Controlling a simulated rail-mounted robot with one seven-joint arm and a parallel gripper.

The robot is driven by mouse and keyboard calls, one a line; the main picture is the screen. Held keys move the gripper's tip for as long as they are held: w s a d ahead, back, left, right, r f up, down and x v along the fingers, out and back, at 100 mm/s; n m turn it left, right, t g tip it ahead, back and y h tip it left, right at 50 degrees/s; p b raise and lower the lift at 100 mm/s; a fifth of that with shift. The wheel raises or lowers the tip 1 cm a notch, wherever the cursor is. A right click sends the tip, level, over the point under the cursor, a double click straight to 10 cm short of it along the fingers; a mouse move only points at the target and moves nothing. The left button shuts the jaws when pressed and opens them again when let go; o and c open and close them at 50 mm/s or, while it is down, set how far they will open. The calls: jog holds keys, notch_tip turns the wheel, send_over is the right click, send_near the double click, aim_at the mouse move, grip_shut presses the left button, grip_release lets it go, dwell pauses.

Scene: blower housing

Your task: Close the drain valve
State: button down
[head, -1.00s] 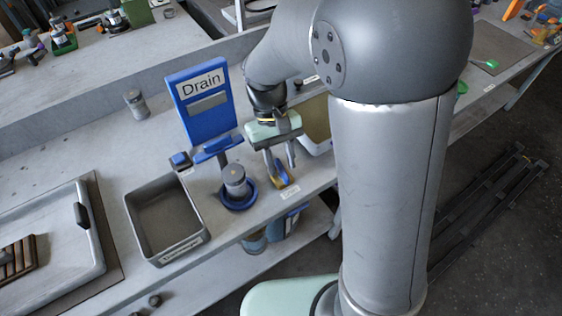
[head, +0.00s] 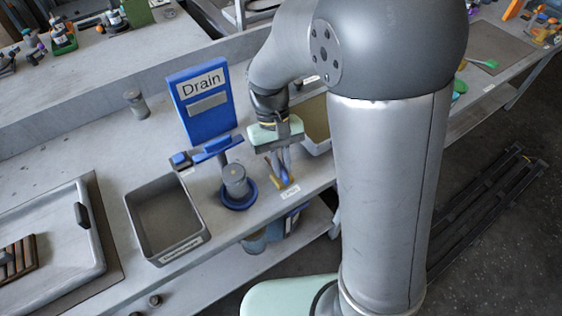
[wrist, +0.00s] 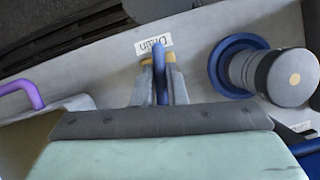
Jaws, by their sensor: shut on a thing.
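The drain valve shows a blue lever (head: 286,176) on a yellow body (head: 291,185) near the front edge of the bench. My gripper (head: 284,165) points down at it, with its fingers close together on the blue lever. In the wrist view, the lever (wrist: 160,70) stands between the two grey fingertips of my gripper (wrist: 160,84), and bits of the yellow body (wrist: 145,60) show past them. The fingers hide much of the valve.
A grey cylinder in a blue ring (head: 236,186) stands close left of the valve. Behind it is a blue Drain sign (head: 203,130). A grey bin (head: 135,215) is further left.

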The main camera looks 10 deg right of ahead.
jog(key=m, duration=0.2)
jog(key=m+y, duration=0.1)
jog(key=shift+d+r+m+y+p, duration=0.1)
jog(key=shift+d+m+y+p, duration=0.05)
jog(key=shift+m+y+p, duration=0.2)
jog(key=m+y, duration=0.1)
jog(key=m, duration=0.3)
jog(key=shift+d+p, duration=0.1)
jog(key=shift+p, duration=0.2)
jog(key=m+t+y, duration=0.1)
jog(key=m, duration=0.3)
jog(key=shift+y+p, duration=0.3)
jog(key=shift+y, duration=0.05)
jog(key=shift+d+m+t+y+p, duration=0.15)
jog(key=shift+m+t+y+p, duration=0.35)
jog(key=shift+m, duration=1.45)
jog(key=c, duration=1.5)
grip_release()
jog(key=shift+s, duration=0.1)
jog(key=shift+o, duration=0.2)
